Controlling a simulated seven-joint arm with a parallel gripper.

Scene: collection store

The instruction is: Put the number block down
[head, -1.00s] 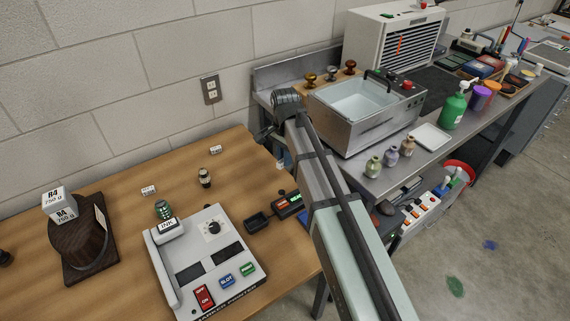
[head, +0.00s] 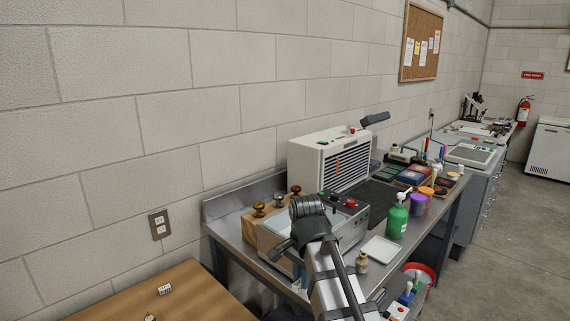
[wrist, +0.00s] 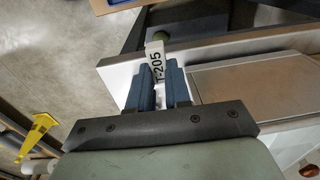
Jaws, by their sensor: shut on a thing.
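The number block (wrist: 156,62) is white with the black marking "T-205". In the wrist view it sits between the two blue-grey fingers of my gripper (wrist: 157,80), which is shut on it. Concrete floor and the pale edge of some furniture show below and beyond the block. I cannot tell what surface, if any, lies directly under it. In the head view my arm crosses in front of the steel bench (head: 246,254), and my gripper and the block cannot be made out clearly behind the arm.
A wooden table (head: 190,295) is at the lower left, with a small white block (head: 165,289) on it. The bench carries a white slatted unit (head: 312,160), a green pump bottle (head: 397,220) and a white tray (head: 381,250). A yellow object (wrist: 38,132) stands on the floor.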

